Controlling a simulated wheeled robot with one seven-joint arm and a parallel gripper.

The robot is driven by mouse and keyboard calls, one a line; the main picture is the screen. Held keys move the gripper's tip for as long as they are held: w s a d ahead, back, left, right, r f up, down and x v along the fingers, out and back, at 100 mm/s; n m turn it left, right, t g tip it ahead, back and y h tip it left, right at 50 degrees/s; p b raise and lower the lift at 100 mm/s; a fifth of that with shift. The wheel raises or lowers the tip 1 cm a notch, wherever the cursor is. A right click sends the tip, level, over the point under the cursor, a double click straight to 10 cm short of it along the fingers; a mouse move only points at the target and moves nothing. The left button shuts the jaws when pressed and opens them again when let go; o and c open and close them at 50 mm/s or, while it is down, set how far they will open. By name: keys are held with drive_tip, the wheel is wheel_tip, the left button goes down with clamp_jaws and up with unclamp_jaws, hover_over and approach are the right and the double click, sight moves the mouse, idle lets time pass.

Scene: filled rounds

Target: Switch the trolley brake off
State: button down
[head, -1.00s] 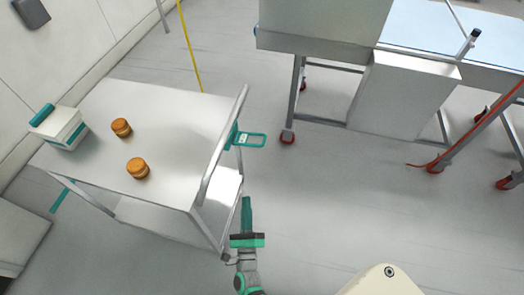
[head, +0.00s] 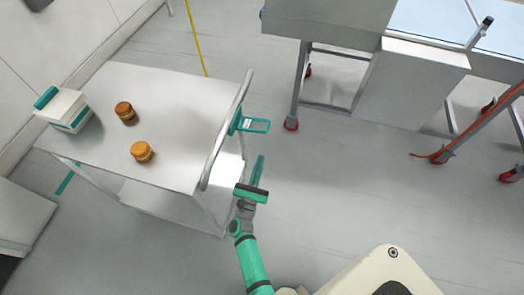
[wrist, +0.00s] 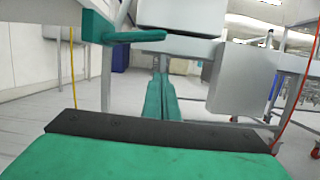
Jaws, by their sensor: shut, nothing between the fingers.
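The trolley (head: 178,92) stands at the left with a flat pale top and a grey push rail (head: 224,135) at its right end. A teal bracket with a flat looped lever (head: 257,126), which looks like the brake, sticks out to the right from below the rail. In the wrist view the teal lever (wrist: 135,37) shows at the upper left, extending right from its block. My gripper (head: 260,160) is shut and empty, its fingers pointing towards the lever from the near side, apart from it. Its shut fingers also show in the wrist view (wrist: 161,98).
Two orange-brown round jars (head: 125,112) and a white and teal box (head: 63,109) are on the trolley top. A conveyor bench with a grey cabinet (head: 408,85) and red-footed legs (head: 291,124) stands at the upper right. The floor between is clear.

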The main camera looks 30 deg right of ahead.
drive_tip(key=w+d+r, duration=0.5)
drive_tip(key=d+r, duration=0.1)
drive_tip(key=shift+w+d, duration=0.3)
drive_tip(key=shift+d, duration=0.1)
drive_tip(key=shift+r, duration=0.1)
drive_tip(key=shift+d, duration=0.15)
